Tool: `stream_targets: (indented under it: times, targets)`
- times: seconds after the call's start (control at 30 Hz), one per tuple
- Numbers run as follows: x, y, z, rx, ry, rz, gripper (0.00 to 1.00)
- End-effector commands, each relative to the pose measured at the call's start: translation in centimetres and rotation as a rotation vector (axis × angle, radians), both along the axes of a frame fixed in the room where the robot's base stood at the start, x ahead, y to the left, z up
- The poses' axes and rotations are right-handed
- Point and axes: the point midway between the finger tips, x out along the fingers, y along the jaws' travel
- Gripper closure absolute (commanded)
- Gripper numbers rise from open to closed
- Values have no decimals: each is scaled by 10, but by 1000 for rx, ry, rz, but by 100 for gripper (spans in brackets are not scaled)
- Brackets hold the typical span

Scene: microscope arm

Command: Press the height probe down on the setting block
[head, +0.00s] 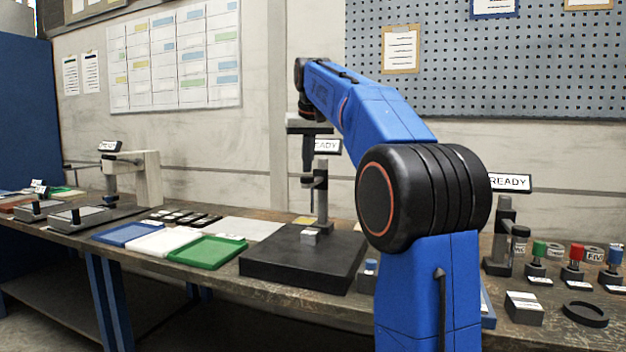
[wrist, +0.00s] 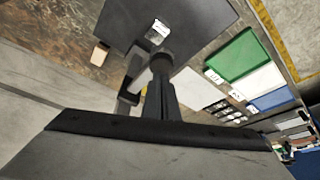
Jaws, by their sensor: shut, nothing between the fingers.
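The height probe (head: 307,182) is a dark piece on a grey stand column (head: 322,205), beside a small READY sign. In the wrist view its round dark head (wrist: 162,62) shows just beyond my fingertips. The setting block (head: 311,237) is a small pale block on a black plate (head: 270,262), below the probe. In the wrist view the block (wrist: 158,32) shows past the probe head. My gripper (head: 308,170) points down, shut and empty, over the probe; it also shows in the wrist view (wrist: 160,85). I cannot tell whether the fingertips touch the probe head.
Blue, white and green (head: 208,251) trays lie left of the plate. A second stand (head: 140,175) is farther left. On the right are another READY sign (head: 510,182), a grey block (head: 524,308), a black ring (head: 585,314) and several coloured knobs. My arm hides the bench's middle right.

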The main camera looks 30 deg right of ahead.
Motion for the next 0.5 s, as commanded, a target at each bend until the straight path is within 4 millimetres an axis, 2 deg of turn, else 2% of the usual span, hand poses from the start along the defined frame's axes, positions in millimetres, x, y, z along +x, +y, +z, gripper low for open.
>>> stream_targets:
  times: [0.5]
  targets:
    - [0, 0, -4, 0, 1, 0, 100]
